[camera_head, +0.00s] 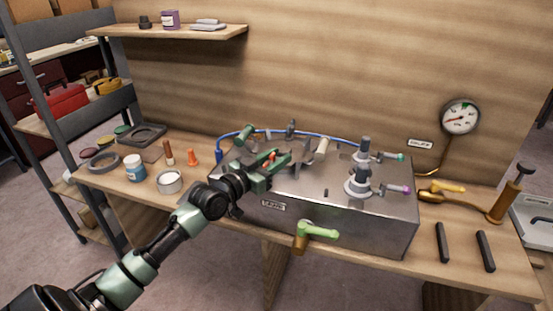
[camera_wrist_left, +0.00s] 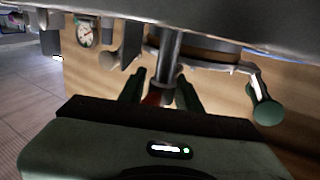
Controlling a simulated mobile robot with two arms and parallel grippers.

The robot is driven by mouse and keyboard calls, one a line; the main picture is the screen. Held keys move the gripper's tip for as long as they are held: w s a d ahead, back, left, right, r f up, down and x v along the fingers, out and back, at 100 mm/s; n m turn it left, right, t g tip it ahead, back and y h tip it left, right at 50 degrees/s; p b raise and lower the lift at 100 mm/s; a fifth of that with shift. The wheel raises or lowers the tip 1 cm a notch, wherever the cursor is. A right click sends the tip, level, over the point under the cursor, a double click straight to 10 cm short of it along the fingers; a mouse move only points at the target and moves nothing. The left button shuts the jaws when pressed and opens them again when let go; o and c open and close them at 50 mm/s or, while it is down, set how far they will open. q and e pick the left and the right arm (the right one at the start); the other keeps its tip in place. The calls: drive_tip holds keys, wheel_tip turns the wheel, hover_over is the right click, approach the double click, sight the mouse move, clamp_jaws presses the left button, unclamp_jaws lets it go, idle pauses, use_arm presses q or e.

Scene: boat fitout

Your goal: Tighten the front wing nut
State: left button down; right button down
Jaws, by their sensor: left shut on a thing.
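My left gripper (camera_head: 275,158) reaches in from the left over the steel box (camera_head: 310,205). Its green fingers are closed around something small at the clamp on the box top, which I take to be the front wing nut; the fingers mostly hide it. In the left wrist view, the two fingers (camera_wrist_left: 161,92) stand on either side of a grey post, with a reddish bit between them. A grey upright fitting (camera_head: 291,128) stands behind the gripper. My right gripper is not in view.
Grey valve fittings (camera_head: 360,182) with coloured tips stand on the box's right part. A green-handled valve (camera_head: 316,231) sticks out in front. A blue hose (camera_head: 235,136) runs behind. Jars and a tin (camera_head: 169,182) stand left; a gauge (camera_head: 460,117) hangs on the right wall.

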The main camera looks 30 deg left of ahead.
use_arm(q)
drive_tip(key=c, duration=1.3)
unclamp_jaws()
drive_tip(key=shift+o, duration=0.2)
drive_tip(key=s, duration=0.4)
drive_tip(key=s+a, duration=0.1)
drive_tip(key=s, duration=0.1)
drive_tip(key=shift+f, duration=0.1)
drive_tip(key=shift+s+a+b, duration=0.15)
drive_tip(key=shift+s+b, duration=0.15)
drive_tip(key=shift+s, duration=0.55)
